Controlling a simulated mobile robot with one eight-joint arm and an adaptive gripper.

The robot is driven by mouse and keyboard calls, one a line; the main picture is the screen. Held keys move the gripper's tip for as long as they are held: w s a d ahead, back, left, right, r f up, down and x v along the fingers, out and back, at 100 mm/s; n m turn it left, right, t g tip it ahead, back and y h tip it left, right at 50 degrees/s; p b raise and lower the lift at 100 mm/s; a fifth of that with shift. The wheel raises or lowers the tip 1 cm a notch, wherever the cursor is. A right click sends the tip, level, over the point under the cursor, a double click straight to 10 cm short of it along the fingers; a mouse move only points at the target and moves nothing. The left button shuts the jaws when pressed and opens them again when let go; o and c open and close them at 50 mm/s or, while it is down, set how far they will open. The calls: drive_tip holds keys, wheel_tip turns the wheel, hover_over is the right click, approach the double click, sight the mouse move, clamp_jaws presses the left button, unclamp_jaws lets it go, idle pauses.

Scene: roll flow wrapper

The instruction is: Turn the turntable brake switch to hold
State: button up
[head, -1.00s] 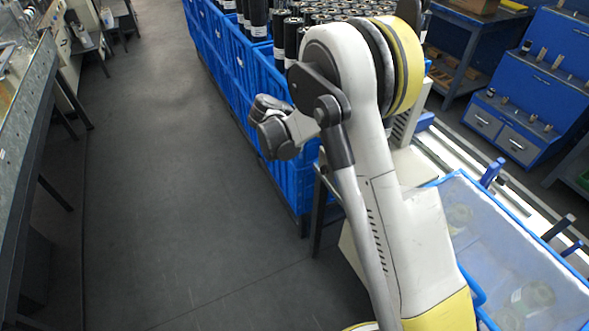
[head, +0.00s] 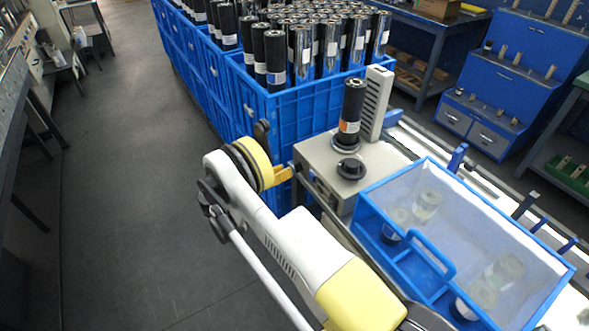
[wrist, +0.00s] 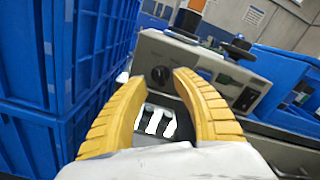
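A grey machine box (head: 380,180) stands beside the blue crates, with a dark roll (head: 350,112) and a black round knob (head: 351,168) on top. In the wrist view, a dark rotary switch (wrist: 160,75) sits on the box's front panel (wrist: 195,65); I take it for the brake switch, but its setting is too small to read. My gripper (wrist: 159,80) has two yellow ribbed fingers, apart and empty, with the switch framed between their tips and a little beyond. In the head view my gripper (head: 284,174) is just left of the box's front.
Blue crates (head: 300,108) full of dark rolls stand close to the left and behind the box. A clear-lidded blue bin (head: 475,225) is to the right. A dark rectangular panel part (wrist: 246,98) is right of the switch. Open floor (head: 140,200) lies left.

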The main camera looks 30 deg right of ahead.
sight(296, 164)
drive_tip(key=d+b, duration=0.1)
drive_tip(key=d, duration=0.4)
drive_tip(key=shift+w, duration=0.1)
drive_tip(key=shift+a, duration=0.1)
drive_tip(key=shift+c, duration=0.5)
clamp_jaws()
